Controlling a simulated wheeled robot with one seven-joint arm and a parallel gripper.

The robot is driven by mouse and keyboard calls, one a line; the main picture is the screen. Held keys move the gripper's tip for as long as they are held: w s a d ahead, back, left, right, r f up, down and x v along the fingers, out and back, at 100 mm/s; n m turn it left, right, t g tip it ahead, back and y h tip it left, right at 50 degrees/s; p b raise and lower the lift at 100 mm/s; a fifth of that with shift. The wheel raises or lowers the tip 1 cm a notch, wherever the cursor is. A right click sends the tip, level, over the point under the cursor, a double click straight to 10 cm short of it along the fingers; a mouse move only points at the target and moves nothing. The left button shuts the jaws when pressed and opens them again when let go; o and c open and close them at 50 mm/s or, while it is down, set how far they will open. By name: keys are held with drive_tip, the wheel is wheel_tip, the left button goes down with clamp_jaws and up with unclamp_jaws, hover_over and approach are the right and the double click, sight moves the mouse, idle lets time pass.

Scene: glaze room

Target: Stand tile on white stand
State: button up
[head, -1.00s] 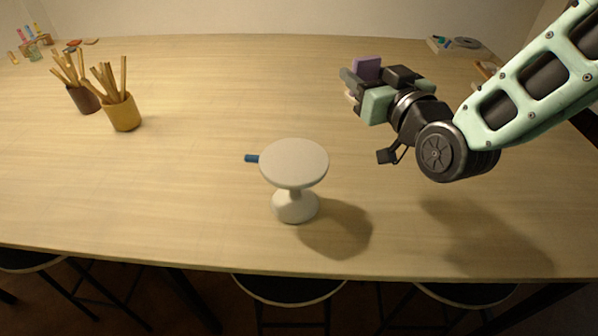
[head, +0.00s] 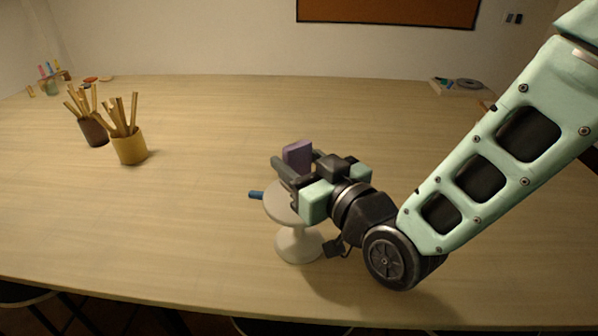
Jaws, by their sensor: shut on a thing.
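The purple tile (head: 297,156) is upright between the fingers of my gripper (head: 295,174), which is shut on it. The fingers and the gripper body hide the tile's lower part. The white stand (head: 298,243) is a round top on a narrow stem with a wide foot, upright on the table. My gripper is over the right part of the stand's top and covers much of it. I cannot tell whether the tile touches the stand's top.
A blue object (head: 256,195) shows just left of the stand. A yellow cup (head: 129,150) and a brown cup (head: 94,134), both holding sticks, stand at the left. Small items (head: 461,86) lie at the far right. The table (head: 190,215) between cups and stand is clear.

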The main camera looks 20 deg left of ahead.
drive_tip(key=shift+f, duration=1.25)
drive_tip(key=shift+f, duration=0.15)
drive_tip(key=o, duration=1)
drive_tip(key=shift+o, duration=0.2)
